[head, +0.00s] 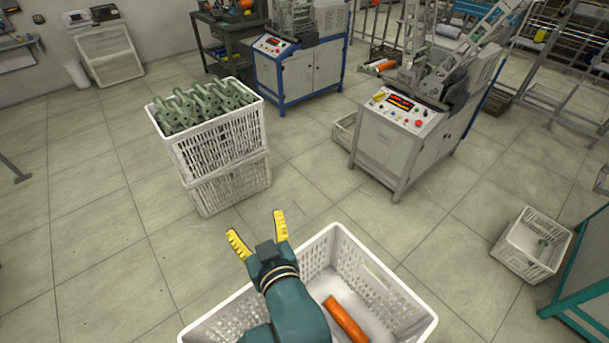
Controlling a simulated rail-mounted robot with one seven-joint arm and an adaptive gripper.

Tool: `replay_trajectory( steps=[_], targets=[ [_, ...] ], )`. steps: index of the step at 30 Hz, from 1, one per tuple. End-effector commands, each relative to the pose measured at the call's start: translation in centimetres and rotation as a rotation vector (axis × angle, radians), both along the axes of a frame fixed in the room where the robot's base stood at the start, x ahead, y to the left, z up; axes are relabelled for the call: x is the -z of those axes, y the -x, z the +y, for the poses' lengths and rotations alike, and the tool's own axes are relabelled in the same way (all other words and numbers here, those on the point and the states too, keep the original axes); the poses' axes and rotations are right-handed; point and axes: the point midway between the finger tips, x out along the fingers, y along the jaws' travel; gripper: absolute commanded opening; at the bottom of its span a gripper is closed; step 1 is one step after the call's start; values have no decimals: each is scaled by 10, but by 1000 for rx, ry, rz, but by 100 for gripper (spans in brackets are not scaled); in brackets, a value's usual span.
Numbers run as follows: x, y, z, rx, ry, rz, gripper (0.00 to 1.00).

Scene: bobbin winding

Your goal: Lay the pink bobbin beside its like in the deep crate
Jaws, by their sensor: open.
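My gripper (259,235) is open, its two yellow fingers spread with nothing between them. It is above the far left part of a white slotted crate (389,284) at the bottom of the head view. An orange bobbin (345,319) lies in that crate, to the right of my arm; its near end is cut off by the frame edge. My arm hides much of the crate's left side. I see no clearly pink bobbin; part of the crate's inside is hidden.
Two stacked white crates (228,186) stand at left, the top one filled with green bobbins (203,103). A winding machine (395,140) stands beyond, with a blue-framed machine (297,75) behind. A small crate (532,245) sits at right. Floor at left is clear.

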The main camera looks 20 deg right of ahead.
Motion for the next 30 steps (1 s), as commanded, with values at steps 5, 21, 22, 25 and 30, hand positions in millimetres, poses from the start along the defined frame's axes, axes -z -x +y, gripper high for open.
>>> replay_trajectory(
  steps=[5,21,22,25,30],
  targets=[
    [-183,54,-43,123,-49,-360,80],
    [-278,127,-69,200,-99,-595,80],
    [-278,127,-69,200,-99,-595,80],
    [-278,127,-69,199,-100,-595,80],
    [-278,127,-69,199,-98,-594,80]
  ],
)
